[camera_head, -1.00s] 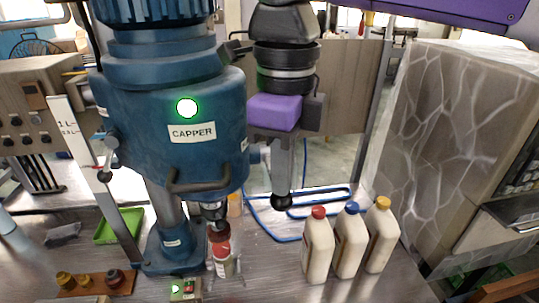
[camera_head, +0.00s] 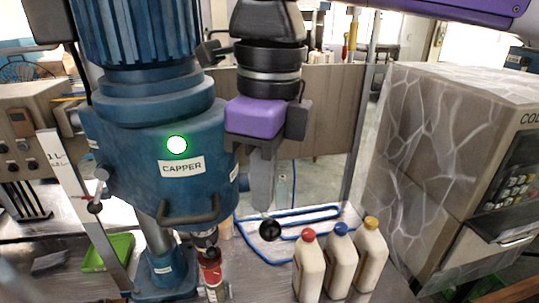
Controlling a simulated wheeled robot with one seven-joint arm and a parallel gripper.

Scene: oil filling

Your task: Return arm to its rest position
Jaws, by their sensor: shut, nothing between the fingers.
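My gripper (camera_head: 268,229) hangs from my arm in the middle of the view, to the right of the blue capper machine (camera_head: 158,150). It points down, with its dark rounded tip above the table and the blue-edged rack. The fingers are shut and hold nothing. My purple and black wrist is just above it, close beside the capper's body.
Three cream bottles with red, blue and yellow caps (camera_head: 340,265) stand right of my gripper. A green tray (camera_head: 108,258) lies at left. A large stone-patterned machine (camera_head: 430,150) stands at right.

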